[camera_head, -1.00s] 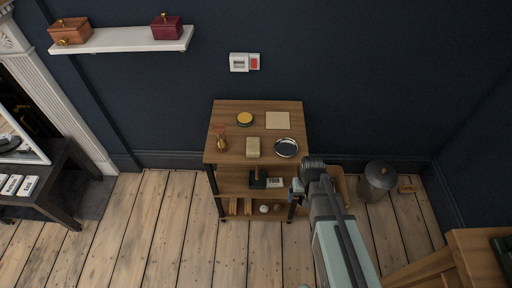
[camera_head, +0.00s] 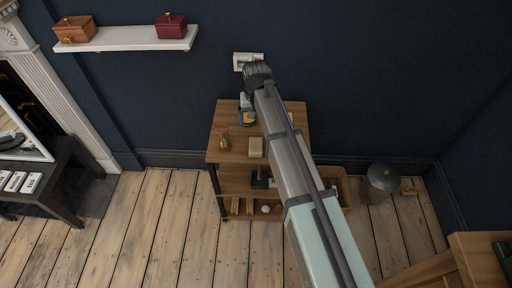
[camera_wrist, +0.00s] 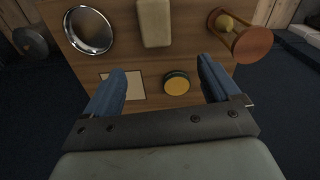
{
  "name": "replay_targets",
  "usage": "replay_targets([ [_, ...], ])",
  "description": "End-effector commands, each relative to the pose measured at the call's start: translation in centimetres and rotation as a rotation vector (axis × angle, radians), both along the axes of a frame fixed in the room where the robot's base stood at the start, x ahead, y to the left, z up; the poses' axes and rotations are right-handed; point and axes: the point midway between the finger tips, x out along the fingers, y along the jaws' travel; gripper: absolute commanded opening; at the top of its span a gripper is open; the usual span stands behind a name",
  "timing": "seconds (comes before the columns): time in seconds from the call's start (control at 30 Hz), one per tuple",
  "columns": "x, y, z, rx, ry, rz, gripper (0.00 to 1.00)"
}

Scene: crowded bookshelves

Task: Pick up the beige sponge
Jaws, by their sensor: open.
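The beige sponge (camera_head: 256,147) lies on the wooden top of a small shelf unit (camera_head: 232,157), near its front middle. In the wrist view the sponge (camera_wrist: 154,22) is a pale block at the top centre, beyond the fingertips. My gripper (camera_wrist: 160,80) is open and empty, with its two blue fingers apart above the shelf top. In the head view my gripper (camera_head: 246,108) is over the back left part of the top, behind the sponge, and my arm covers the right side of the top.
In the wrist view, a round metal dish (camera_wrist: 89,30) is left of the sponge and an hourglass-like object (camera_wrist: 240,36) is right of it. A yellow-topped round tin (camera_wrist: 176,83) and a flat beige square (camera_wrist: 122,86) lie nearer, between the fingers. The dark wall (camera_head: 350,90) stands behind the unit.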

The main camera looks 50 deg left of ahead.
Motion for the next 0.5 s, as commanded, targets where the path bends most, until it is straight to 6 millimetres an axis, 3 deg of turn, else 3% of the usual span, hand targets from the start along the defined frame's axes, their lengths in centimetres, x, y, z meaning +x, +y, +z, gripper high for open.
replay_targets([
  [0.1,-0.6,-1.2,-0.1,-0.049,0.029,-0.056,0.89],
  [0.27,-0.8,-1.4,-0.8,-0.06,0.036,-0.09,0.89],
  [0.5,-0.7,-1.4,-4.5,-0.06,0.036,-0.09,0.89],
])
